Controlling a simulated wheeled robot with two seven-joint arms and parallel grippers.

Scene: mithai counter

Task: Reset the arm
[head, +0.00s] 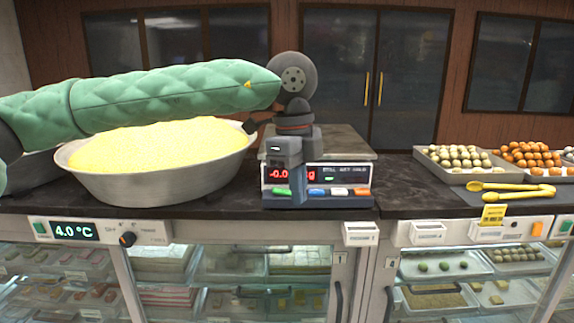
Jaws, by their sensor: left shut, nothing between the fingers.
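My left arm comes in from the left in a green quilted sleeve, over a wide metal bowl of yellow sweet. My left gripper (298,190) points down in front of the weighing scale (348,198) and covers part of its red display. The gripper is shut and empty. I cannot tell whether it touches the scale. My right gripper is not in the picture.
The metal bowl (150,186) of yellow sweet (165,142) stands on the dark counter (395,180) at left. Trays of round sweets (458,157) and yellow tongs (510,190) are at right. A glass display case is below. Counter between scale and trays is clear.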

